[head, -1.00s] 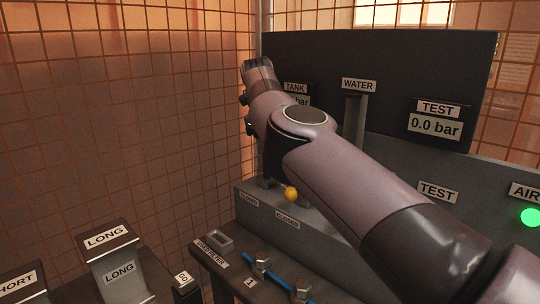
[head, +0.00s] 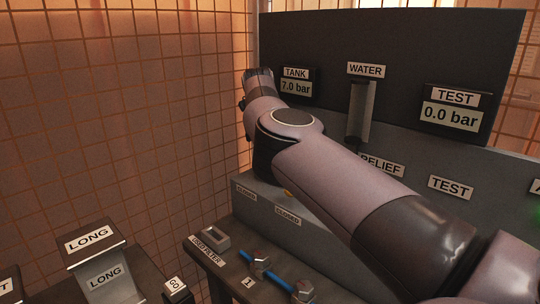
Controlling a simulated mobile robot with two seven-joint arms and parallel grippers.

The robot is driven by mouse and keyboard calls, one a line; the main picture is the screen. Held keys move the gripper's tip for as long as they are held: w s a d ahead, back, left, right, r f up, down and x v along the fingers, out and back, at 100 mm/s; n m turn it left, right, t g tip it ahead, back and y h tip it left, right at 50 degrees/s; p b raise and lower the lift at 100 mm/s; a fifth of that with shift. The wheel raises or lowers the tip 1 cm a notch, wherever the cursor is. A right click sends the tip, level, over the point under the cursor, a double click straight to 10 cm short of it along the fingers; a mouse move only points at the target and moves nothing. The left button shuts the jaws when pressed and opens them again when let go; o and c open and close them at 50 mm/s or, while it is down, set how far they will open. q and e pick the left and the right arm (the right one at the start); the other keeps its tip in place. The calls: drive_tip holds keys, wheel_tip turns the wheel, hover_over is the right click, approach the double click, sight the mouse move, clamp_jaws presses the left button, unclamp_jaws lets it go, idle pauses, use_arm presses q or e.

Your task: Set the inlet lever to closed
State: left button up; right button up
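I cannot read a label naming the inlet lever, and the lever's body and position are hidden behind my arm. My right arm reaches in from the lower right across the panel. Its dark far end, seemingly the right gripper (head: 258,76), is at the panel's left edge; its fingers cannot be made out. My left gripper is not in view.
The dark panel has a TANK gauge (head: 295,87) at 7.0 bar and a TEST gauge (head: 452,115) at 0.0 bar. A mesh wall (head: 120,110) closes the left.

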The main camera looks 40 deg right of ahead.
drive_tip(key=shift+f, duration=0.1)
clamp_jaws()
idle(1.4)
